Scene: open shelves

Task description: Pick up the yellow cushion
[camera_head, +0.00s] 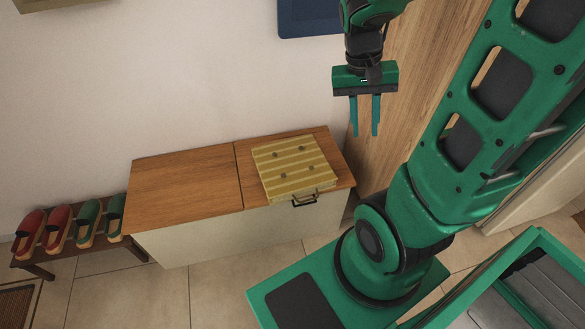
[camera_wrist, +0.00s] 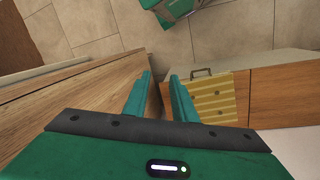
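The yellow cushion (camera_head: 290,165) is square and striped, with several dark buttons. It lies flat on the right part of the wooden cabinet top. In the wrist view the cushion (camera_wrist: 217,103) shows right of the fingers, partly hidden behind one of them. My gripper (camera_head: 365,133) hangs above and to the right of the cushion, pointing down, with its two teal fingers apart. In the wrist view my gripper (camera_wrist: 160,75) has a clear gap between the fingers and nothing in it.
The low cabinet (camera_head: 185,185) has a bare left top and a dark handle (camera_head: 304,201) at the front. A wooden panel (camera_head: 400,85) rises beside its right end. A bench with red and green shoes (camera_head: 58,226) stands at the left. Tiled floor lies in front.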

